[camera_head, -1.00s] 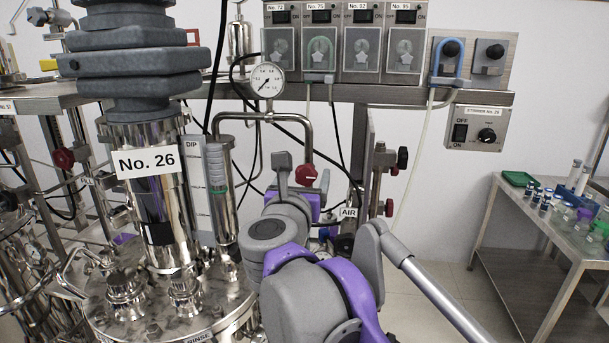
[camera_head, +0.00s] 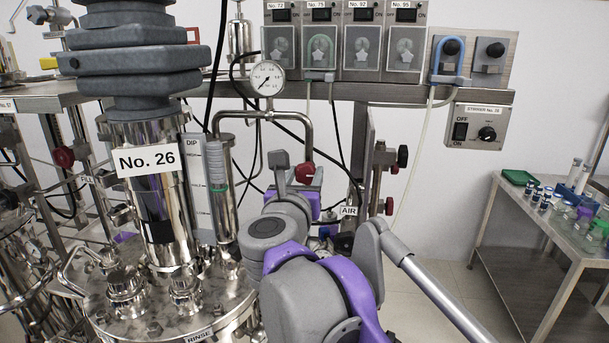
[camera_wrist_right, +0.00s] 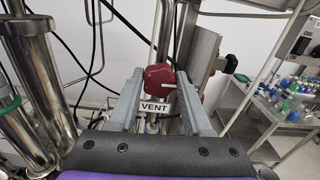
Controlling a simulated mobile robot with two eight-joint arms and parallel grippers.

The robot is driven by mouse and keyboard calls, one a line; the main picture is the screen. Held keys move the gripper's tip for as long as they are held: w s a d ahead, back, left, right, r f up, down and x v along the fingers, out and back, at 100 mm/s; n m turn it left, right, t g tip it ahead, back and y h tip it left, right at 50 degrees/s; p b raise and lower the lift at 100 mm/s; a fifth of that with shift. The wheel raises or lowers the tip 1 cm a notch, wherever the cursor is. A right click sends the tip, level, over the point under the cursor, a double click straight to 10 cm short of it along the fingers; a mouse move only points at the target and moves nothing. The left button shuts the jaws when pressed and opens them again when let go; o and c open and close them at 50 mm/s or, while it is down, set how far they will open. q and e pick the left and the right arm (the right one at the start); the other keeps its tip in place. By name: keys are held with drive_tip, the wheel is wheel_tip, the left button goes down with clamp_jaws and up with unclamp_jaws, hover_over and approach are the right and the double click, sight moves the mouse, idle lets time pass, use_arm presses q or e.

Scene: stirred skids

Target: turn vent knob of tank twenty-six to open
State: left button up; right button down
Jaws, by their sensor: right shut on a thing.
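Tank twenty-six, a shiny steel vessel labelled "No. 26" (camera_head: 146,160), stands at the left in the head view. The red vent knob (camera_head: 305,173) is on a pipe behind and right of the tank. In the right wrist view the knob (camera_wrist_right: 160,77) sits above a white "VENT" label (camera_wrist_right: 155,107). My right gripper (camera_wrist_right: 160,85) is shut on the vent knob, with one grey finger on each side. In the head view my right arm hides much of the gripper (camera_head: 296,175). My left gripper is not in view.
A pressure gauge (camera_head: 267,78) and bent pipe stand close behind the knob. An "AIR" label (camera_head: 349,211) and other valves are to its right. A stirrer box (camera_head: 478,127) hangs under the rail. A side table (camera_head: 540,215) with vials is at the right.

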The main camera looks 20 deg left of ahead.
drive_tip(key=n, duration=0.5)
drive_tip(key=shift+n, duration=0.3)
drive_tip(key=n, duration=0.5)
drive_tip(key=shift+a, duration=0.1)
drive_tip(key=n, duration=0.5)
drive_tip(key=shift+f+n+b, duration=0.15)
drive_tip(key=shift+n+b, duration=0.15)
drive_tip(key=shift+n, duration=0.1)
drive_tip(key=n, duration=0.5)
drive_tip(key=shift+c, duration=1.6)
unclamp_jaws()
